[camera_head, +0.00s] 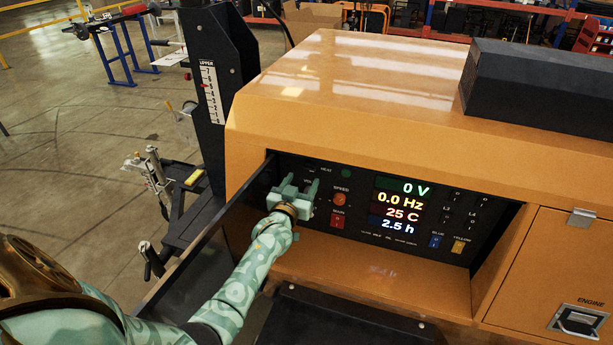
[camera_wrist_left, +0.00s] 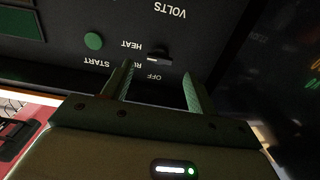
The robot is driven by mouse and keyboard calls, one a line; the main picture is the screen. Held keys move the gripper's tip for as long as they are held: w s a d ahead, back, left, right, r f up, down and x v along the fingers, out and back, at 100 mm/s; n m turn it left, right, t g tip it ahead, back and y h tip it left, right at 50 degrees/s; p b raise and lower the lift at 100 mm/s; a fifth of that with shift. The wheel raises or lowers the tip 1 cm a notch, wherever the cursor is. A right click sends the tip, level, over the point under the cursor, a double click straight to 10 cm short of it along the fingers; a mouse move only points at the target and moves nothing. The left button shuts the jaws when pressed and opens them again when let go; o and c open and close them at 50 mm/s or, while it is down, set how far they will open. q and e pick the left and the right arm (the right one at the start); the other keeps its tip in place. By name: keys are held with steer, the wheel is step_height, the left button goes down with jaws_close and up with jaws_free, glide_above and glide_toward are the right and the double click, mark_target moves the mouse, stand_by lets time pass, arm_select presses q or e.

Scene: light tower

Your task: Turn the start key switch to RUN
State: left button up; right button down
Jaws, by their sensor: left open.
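The start key switch (camera_wrist_left: 160,57) shows in the left wrist view as a small dark key on the black control panel (camera_wrist_left: 60,55). The labels HEAT, RUN, START and OFF stand around it, upside down in this view. RUN is partly covered by a finger. My left gripper (camera_wrist_left: 160,76) is open, with its two green fingers pointing at the panel and the key between their tips or just beyond them. I cannot tell whether they touch it. In the head view my left gripper (camera_head: 300,184) is at the panel's left end and hides the switch. My right gripper is not in view.
The panel is recessed in an orange housing (camera_head: 350,85). A green round button (camera_head: 346,173), an orange speed knob (camera_head: 340,199), a red MAIN switch (camera_head: 338,220) and lit readouts (camera_head: 401,205) showing 0 V lie right of the gripper. A black mast (camera_head: 209,85) stands at left.

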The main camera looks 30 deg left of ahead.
mark_target(308, 170)
arm_select(q)
steer(key=x, duration=0.4)
steer(key=shift+w+b, duration=0.15)
steer(key=shift+b, duration=0.25)
steer(key=c, duration=1)
